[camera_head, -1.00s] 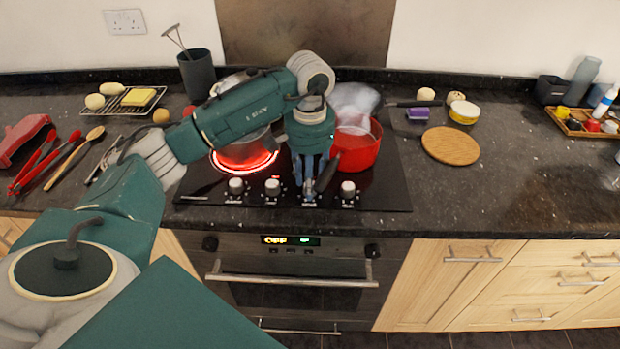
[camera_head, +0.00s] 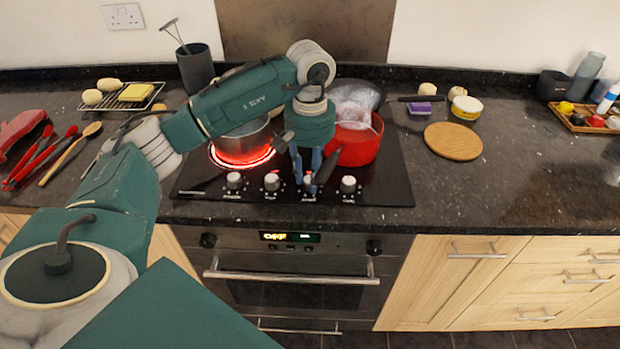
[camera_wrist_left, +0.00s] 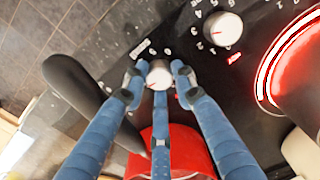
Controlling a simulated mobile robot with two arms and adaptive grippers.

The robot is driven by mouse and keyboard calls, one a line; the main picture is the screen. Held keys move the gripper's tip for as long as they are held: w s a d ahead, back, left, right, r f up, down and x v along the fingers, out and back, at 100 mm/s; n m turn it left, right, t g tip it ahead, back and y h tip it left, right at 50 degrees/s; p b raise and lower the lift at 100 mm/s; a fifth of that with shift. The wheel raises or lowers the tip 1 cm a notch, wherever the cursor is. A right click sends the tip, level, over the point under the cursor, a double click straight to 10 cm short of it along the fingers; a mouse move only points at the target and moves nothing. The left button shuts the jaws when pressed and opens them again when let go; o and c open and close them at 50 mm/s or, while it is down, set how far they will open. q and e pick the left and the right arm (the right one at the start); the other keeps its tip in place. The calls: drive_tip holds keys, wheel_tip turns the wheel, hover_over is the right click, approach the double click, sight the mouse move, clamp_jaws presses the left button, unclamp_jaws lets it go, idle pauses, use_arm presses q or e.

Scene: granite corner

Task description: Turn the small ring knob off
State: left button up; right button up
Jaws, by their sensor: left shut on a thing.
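The stove has a row of several white-topped knobs along its front. My left gripper (camera_head: 308,180) is at the third knob from the left, pointing down. In the left wrist view its blue fingers are around this white knob (camera_wrist_left: 160,72) and shut on it. A red mark shows on the knob; the printed label beside it is too blurred to read. The neighbouring second knob (camera_head: 272,182) stands free and also shows in the left wrist view (camera_wrist_left: 222,29). A ring (camera_head: 243,160) glows red at the front left under a steel pot (camera_head: 243,141). My right gripper is not in view.
A red pot (camera_head: 362,148) stands right behind my left gripper, its dark handle (camera_head: 327,166) sticking out close beside the fingers. The fourth knob (camera_head: 348,184) is just right. A round wooden board (camera_head: 453,141) lies on the counter at right.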

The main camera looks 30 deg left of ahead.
use_arm(q)
drive_tip(key=o, duration=0.9)
drive_tip(key=shift+r, duration=0.1)
wheel_tip(320, 180, up, 12)
drive_tip(key=shift+f, duration=0.1)
